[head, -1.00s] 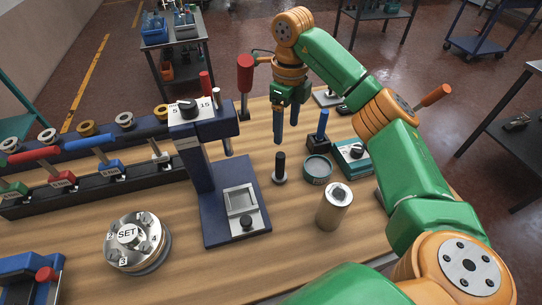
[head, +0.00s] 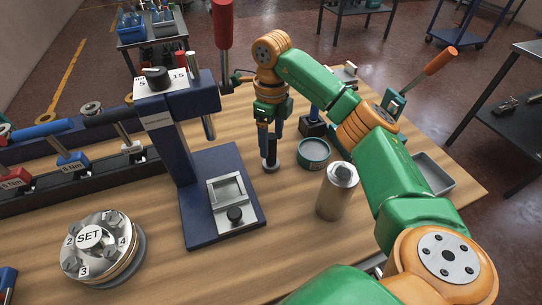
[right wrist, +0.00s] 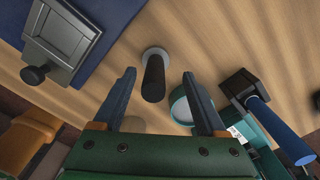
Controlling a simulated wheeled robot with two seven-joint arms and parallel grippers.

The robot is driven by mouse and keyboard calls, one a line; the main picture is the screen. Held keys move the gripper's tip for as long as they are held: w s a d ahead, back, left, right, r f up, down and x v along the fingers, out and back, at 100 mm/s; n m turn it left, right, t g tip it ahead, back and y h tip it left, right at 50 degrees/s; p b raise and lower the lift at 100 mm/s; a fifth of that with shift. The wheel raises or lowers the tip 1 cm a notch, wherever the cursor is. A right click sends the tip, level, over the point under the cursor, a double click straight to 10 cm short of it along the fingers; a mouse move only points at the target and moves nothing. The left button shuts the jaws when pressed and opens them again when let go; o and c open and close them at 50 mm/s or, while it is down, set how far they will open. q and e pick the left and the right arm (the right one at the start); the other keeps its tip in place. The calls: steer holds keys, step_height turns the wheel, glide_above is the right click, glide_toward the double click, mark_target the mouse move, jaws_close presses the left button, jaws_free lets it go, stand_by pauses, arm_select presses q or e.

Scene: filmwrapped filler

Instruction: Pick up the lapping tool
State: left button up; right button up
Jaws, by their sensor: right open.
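The lapping tool, as I take it, is a black upright handle on a round metal foot (head: 271,165). It stands on the wooden bench, right of the blue press. My right gripper (head: 270,150) is open, pointing down over it, and hides part of its handle. In the right wrist view the black handle (right wrist: 153,80) lies between the two spread fingertips of the right gripper (right wrist: 160,76), with gaps on both sides. My left gripper is not in view.
The blue press (head: 190,190) stands left of the tool. A teal round tin (head: 313,153) and a dark block with a blue handle (head: 313,126) are close on the right. A metal cylinder (head: 336,193) stands nearer. A SET dial (head: 100,245) sits front left.

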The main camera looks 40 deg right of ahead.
mark_target(271, 153)
steer(key=f, duration=0.1)
steer(key=f+p, duration=0.1)
steer(key=f, duration=0.2)
steer(key=shift+s+a+f, duration=0.1)
steer(key=shift+s+a, duration=0.15)
steer(key=shift+s, duration=0.15)
steer(key=shift+w+f, duration=0.1)
steer(key=shift+f, duration=0.2)
jaws_close()
steer(key=shift+r, duration=0.15)
